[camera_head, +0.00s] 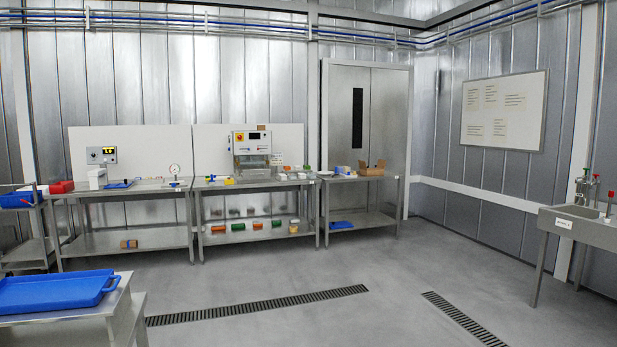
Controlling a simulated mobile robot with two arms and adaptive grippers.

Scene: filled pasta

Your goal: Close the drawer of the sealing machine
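The sealing machine (251,150) appears to be the grey box with a display, a red button on a yellow plate and a clear front. It stands on the middle steel bench against the back wall, well across the room. Its lower front is small in the picture, and I cannot tell whether its drawer is open or shut. Neither of my grippers is in view.
A steel bench with a gauge (174,170) stands left of the machine, and a small table with a cardboard box (371,168) stands right. A blue tray (58,292) lies on a near-left table. A sink (588,212) is at right. The middle floor is clear, with drain grates (258,305).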

